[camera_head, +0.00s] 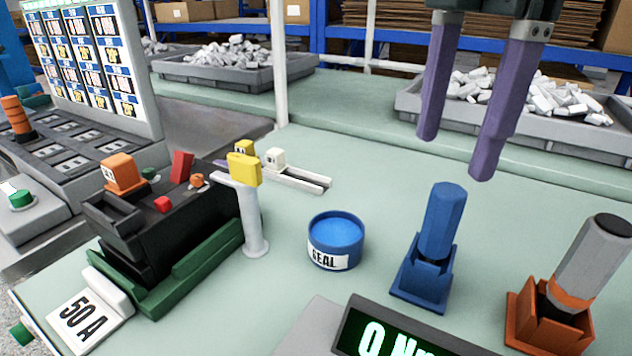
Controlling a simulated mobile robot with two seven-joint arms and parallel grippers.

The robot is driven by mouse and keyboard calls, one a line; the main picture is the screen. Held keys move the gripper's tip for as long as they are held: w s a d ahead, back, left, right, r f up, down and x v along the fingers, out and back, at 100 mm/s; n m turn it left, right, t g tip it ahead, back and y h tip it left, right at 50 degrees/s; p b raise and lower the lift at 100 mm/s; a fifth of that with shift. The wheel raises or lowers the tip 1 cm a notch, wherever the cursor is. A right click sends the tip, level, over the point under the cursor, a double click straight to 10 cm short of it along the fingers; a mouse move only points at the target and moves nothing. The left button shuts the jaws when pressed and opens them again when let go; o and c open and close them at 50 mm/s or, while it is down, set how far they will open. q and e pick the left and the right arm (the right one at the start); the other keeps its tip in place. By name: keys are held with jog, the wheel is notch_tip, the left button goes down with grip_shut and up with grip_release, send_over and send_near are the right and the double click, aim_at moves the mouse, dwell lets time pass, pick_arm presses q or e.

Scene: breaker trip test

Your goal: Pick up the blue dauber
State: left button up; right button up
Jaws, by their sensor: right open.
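The blue dauber (442,222) stands upright in a blue square holder (422,279) on the green table, right of centre. Its top is a blue faceted handle, with a dark section below it inside the holder. My right gripper (457,157) hangs from the top of the view with two purple fingers spread apart and nothing between them. The fingertips are above and behind the dauber in the picture, apart from it. My left gripper is not in view.
A grey and orange tool (592,262) leans in an orange holder (545,325) at right. A blue SEAL pot (336,240) sits left of the dauber. A display (400,335) is in front. A black fixture (165,225) and white post (253,215) stand left. Trays of grey parts (540,125) lie behind.

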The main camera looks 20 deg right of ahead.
aim_at(441, 222)
jog(key=f, duration=0.3)
jog(key=shift+s+d+f, duration=0.1)
jog(key=shift+d+f, duration=0.25)
jog(key=shift+d, duration=0.05)
jog(key=shift+s+a+f, duration=0.1)
jog(key=shift+f, duration=3.05)
grip_shut()
